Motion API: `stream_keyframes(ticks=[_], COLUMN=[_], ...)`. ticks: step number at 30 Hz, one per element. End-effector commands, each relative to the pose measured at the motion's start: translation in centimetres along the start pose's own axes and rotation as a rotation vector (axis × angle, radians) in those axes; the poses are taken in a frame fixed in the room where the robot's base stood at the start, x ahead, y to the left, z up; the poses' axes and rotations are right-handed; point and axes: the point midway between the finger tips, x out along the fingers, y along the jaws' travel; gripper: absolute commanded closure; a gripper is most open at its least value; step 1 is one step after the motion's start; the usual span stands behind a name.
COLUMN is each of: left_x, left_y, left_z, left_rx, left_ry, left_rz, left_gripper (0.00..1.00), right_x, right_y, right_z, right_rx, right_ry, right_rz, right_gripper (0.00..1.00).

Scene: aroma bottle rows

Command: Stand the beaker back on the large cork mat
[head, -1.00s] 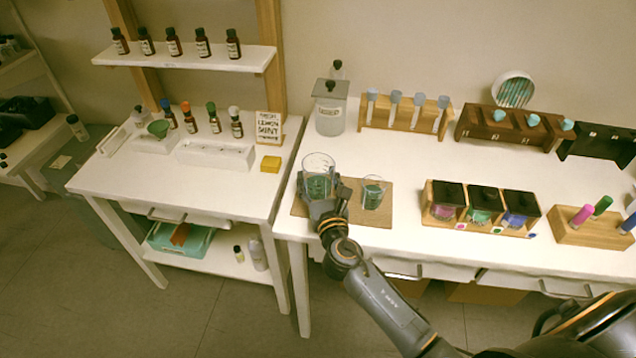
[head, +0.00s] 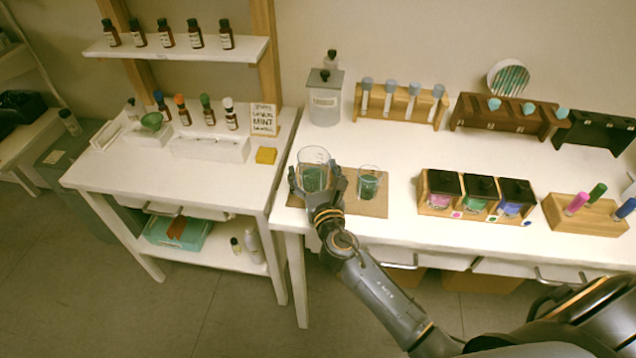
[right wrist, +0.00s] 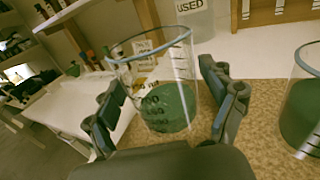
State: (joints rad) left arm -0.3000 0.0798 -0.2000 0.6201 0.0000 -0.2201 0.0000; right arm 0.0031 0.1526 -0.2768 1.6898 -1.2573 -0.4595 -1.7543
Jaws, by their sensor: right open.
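The beaker (head: 314,160) is clear glass with graduation marks and green liquid, and looks upright over the left part of the large cork mat (head: 376,209). My right gripper (head: 316,180) is open, with its fingers on either side of the beaker. The right wrist view also shows the beaker (right wrist: 160,75) between the spread fingers, with the mat (right wrist: 250,125) beside it. A visible space separates the right-hand finger from the glass there. The gripper partly hides the beaker's base in the head view. My left gripper is out of view.
A smaller glass with green liquid (head: 369,184) stands on the mat just right of the beaker. A grey-lidded jar (head: 325,104) stands behind. A wooden rack of colored jars (head: 437,205) is to the right. The mat's left edge is near the table's edge.

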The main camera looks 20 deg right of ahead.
Motion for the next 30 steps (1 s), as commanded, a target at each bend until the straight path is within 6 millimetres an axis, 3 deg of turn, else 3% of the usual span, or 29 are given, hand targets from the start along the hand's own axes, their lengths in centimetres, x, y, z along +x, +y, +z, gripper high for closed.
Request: stream_keyframes(ticks=[15,21,30], left_x=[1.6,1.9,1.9], left_y=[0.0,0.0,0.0], left_z=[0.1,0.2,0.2], left_rx=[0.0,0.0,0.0], left_ry=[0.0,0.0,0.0], left_rz=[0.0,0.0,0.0], left_gripper=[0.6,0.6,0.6], right_x=[-10.1,-11.8,-12.0], right_y=[0.0,0.0,0.0], right_z=[-0.3,-0.1,0.0], right_rx=[-0.001,0.0,0.0], right_ry=[0.003,0.0,0.0], right_rz=[0.0,0.001,0.001], right_gripper=[0.17,0.17,0.17])
